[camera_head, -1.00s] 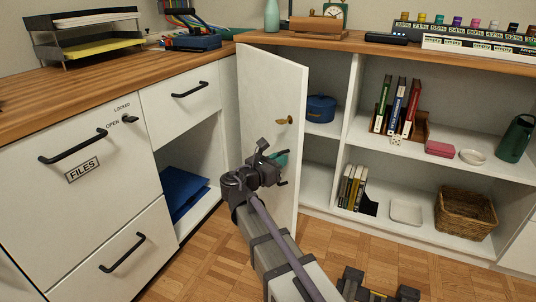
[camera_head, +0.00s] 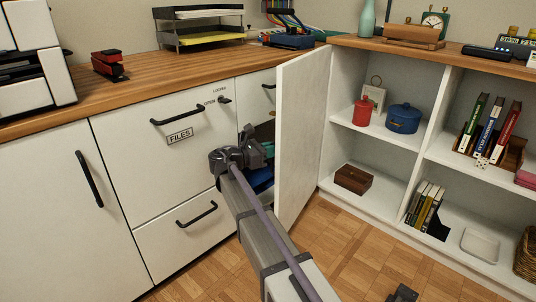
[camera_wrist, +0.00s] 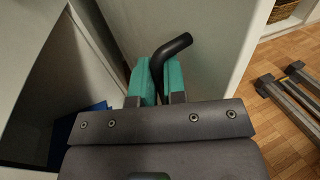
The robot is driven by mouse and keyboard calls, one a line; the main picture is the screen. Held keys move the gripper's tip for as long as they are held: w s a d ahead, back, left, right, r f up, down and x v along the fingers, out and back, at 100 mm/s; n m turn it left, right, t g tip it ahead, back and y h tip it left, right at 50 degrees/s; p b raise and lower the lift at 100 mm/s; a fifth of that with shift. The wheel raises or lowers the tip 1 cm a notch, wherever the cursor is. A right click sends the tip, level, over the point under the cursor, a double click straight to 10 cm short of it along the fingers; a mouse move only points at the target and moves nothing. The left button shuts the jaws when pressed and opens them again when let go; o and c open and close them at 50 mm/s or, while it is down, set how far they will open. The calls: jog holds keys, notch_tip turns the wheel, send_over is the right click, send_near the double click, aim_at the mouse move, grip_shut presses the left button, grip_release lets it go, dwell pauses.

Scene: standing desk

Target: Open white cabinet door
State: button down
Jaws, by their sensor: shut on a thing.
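In the wrist view the white door panel (camera_wrist: 222,35) lies behind a black handle (camera_wrist: 174,47). My gripper (camera_wrist: 158,82) has its teal fingers shut on this handle. In the head view my gripper (camera_head: 262,148) is at the door's left side, and the handle is hidden there.
The files cabinet (camera_head: 160,165) with black handles stands left of the door.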

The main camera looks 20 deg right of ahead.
jog(key=shift+w+r, duration=0.15)
jog(key=shift+w, duration=0.05)
jog(key=c, duration=1.2)
grip_release()
jog(key=shift+d, duration=0.1)
jog(key=shift+s, duration=0.1)
jog(key=a, duration=0.3)
jog(key=s+a, duration=0.1)
jog(key=a, duration=0.3)
jog(key=s+a, duration=0.1)
jog(key=a, duration=0.3)
jog(key=shift+c, duration=0.4)
